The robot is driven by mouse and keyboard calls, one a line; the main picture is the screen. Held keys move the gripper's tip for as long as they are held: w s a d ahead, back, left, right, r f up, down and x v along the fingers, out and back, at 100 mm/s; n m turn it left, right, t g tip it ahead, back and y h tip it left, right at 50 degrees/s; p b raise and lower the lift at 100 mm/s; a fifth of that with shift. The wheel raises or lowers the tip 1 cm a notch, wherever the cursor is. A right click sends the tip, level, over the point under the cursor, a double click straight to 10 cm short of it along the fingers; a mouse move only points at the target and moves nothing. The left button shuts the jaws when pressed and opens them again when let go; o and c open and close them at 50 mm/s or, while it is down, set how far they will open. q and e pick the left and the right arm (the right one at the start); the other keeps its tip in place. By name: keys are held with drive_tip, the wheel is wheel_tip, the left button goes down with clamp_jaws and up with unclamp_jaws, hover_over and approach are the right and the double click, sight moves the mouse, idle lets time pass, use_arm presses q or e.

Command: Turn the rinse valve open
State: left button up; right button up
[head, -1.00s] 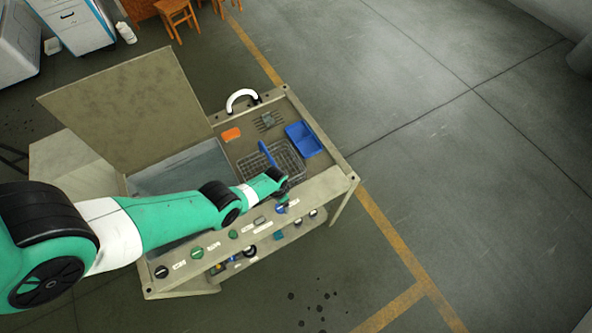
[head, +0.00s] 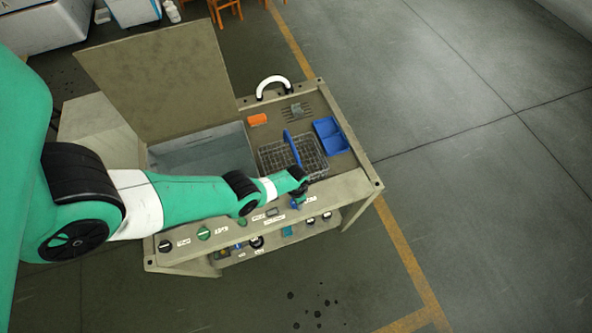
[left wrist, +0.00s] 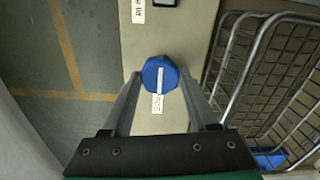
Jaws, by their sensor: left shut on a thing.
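The rinse valve appears to be the blue knob (left wrist: 165,69) with a white line across it, on the bench's front panel. The line runs nearly up and down in the left wrist view, and a small white label (left wrist: 158,104) lies just below it, too small to read surely. My left gripper (left wrist: 160,80) is shut on the blue knob, one finger on each side. In the head view my left gripper (head: 297,199) is at the right part of the front panel, and the blue knob (head: 295,206) shows only partly beneath it. My right gripper is not in view.
A wire basket (head: 272,159) with a blue handle sits on the bench just behind my gripper. Other knobs, such as a green one (head: 204,233), line the panel.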

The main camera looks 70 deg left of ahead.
use_arm(q)
drive_tip(key=c, duration=0.5)
drive_tip(key=shift+o, duration=0.2)
drive_tip(key=shift+n, duration=0.4)
drive_tip(key=n, duration=0.2)
drive_tip(key=shift+n, duration=0.4)
drive_tip(key=n, duration=0.3)
drive_tip(key=shift+n, duration=0.4)
drive_tip(key=n, duration=1)
drive_tip(key=shift+n, duration=0.4)
